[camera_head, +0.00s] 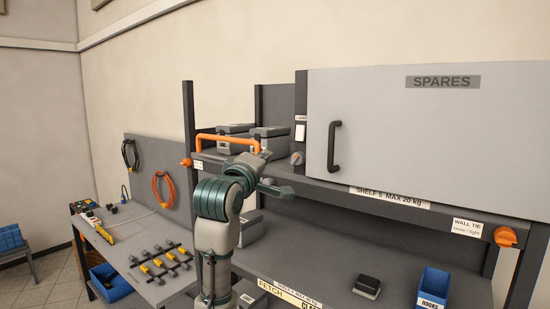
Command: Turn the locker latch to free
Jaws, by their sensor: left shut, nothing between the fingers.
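The grey locker with its door marked SPARES (430,130) stands on the upper shelf at the right. Its door looks closed and carries a black upright handle (334,146). A small round knob (297,158), which may be the latch, sits on the dark frame left of the door, below a white plate (300,132). Its turned position is too small to tell. My left gripper (286,191) is shut and empty, pointing right, a little below and left of the knob and apart from it in the picture. My right gripper is not in view.
Grey boxes (268,141) and an orange bar handle (228,138) are on the shelf behind my left arm. The shelf's front edge (390,201) runs close by the gripper. Below are a black-topped box (367,286) and a blue bin (433,288). A workbench (120,240) stands left.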

